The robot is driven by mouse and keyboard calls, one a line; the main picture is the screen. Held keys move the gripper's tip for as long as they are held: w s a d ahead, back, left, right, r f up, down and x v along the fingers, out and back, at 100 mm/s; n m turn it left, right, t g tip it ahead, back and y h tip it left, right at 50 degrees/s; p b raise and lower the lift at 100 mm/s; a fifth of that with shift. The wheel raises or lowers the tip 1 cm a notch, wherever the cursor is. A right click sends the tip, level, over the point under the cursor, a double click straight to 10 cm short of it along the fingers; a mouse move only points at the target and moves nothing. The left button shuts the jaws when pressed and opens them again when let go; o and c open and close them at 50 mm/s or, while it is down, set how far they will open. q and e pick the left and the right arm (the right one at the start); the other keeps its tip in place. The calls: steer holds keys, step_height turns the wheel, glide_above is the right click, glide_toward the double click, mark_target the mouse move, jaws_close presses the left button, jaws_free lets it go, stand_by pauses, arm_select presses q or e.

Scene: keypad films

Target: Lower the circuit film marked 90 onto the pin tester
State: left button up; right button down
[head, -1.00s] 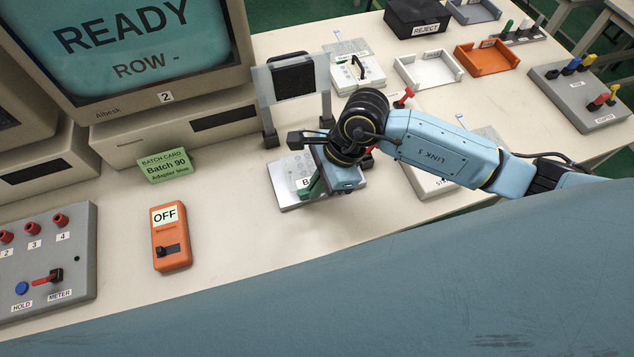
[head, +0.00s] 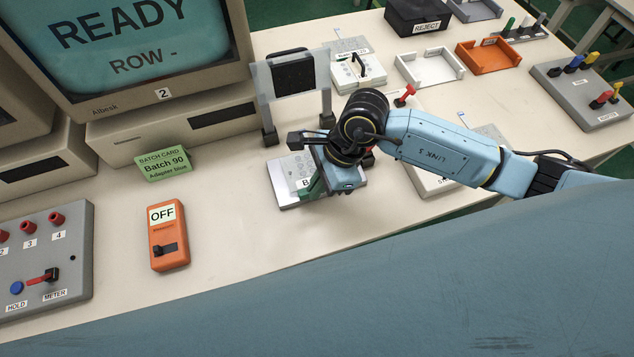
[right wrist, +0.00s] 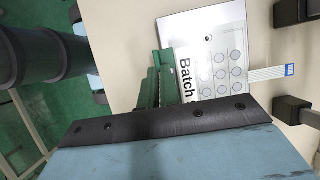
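The film marked Batch 9-something (right wrist: 212,62) is white with round key outlines and a ribbon tail (right wrist: 262,73) with a blue end. In the head view it lies flat at a silver plate (head: 290,202), partly hidden by my right gripper. My right gripper (head: 314,187) points down at the plate's front right. Its green fingers (right wrist: 160,80) are close together beside the film's label and cover part of it. I cannot tell whether they hold the film's edge. Which device is the pin tester is not clear. My left gripper is not in view.
A white device with a black handle (head: 358,72) is further back. Trays (head: 488,57) and a REJECT box (head: 419,17) are at the back right. An orange meter (head: 168,240) marked OFF lies left, with bare table between.

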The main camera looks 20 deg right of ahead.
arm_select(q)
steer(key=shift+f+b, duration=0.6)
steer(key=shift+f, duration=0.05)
arm_select(e)
steer(key=shift+f, duration=0.8)
steer(key=c, duration=1.6)
jaws_free()
steer(key=shift+o, duration=0.2)
